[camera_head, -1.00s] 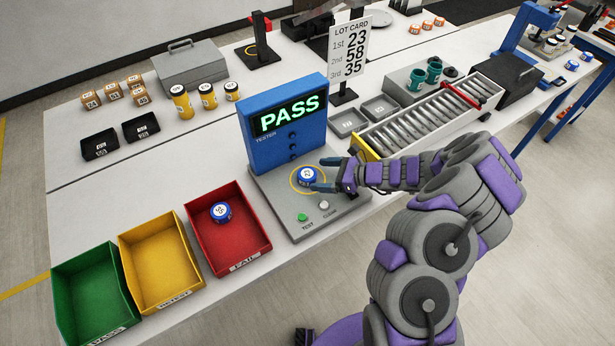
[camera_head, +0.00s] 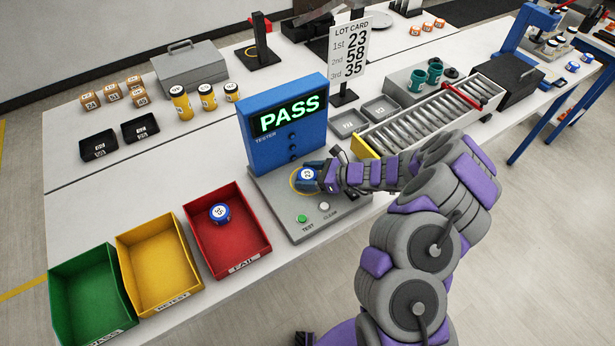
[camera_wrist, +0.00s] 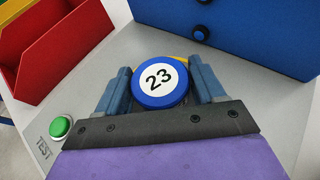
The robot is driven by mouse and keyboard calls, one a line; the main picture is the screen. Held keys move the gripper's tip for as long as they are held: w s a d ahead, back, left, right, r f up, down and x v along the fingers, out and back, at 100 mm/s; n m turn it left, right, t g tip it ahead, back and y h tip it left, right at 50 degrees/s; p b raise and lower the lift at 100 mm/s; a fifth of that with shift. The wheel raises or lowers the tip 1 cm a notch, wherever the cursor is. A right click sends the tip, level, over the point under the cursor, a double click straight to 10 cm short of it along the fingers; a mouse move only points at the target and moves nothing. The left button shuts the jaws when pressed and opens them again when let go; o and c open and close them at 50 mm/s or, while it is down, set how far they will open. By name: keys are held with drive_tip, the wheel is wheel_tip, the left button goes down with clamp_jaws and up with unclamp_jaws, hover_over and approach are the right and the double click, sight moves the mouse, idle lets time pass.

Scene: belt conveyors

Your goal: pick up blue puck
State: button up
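The blue puck (camera_head: 307,174), marked 23, lies on the grey plate of the tester (camera_head: 283,118), inside a yellow ring. The tester's display reads PASS. My gripper (camera_head: 308,173) is low over the plate, with one finger on each side of this puck. In the wrist view the puck (camera_wrist: 160,84) sits between the two blue fingers (camera_wrist: 160,88), which appear to press against its sides. Its lower edge is hidden by the gripper. Another blue puck (camera_head: 219,214), marked 58 or similar, lies in the red FAIL bin (camera_head: 258,237).
A yellow bin (camera_head: 130,270) and a green bin (camera_head: 62,290) stand left of the red one. The green TEST button (camera_head: 301,219) and a pale CLEAR button (camera_head: 324,207) are near the plate's front. A roller conveyor (camera_head: 420,115) and lot card (camera_head: 348,50) stand behind.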

drive_tip(key=c, duration=0.7)
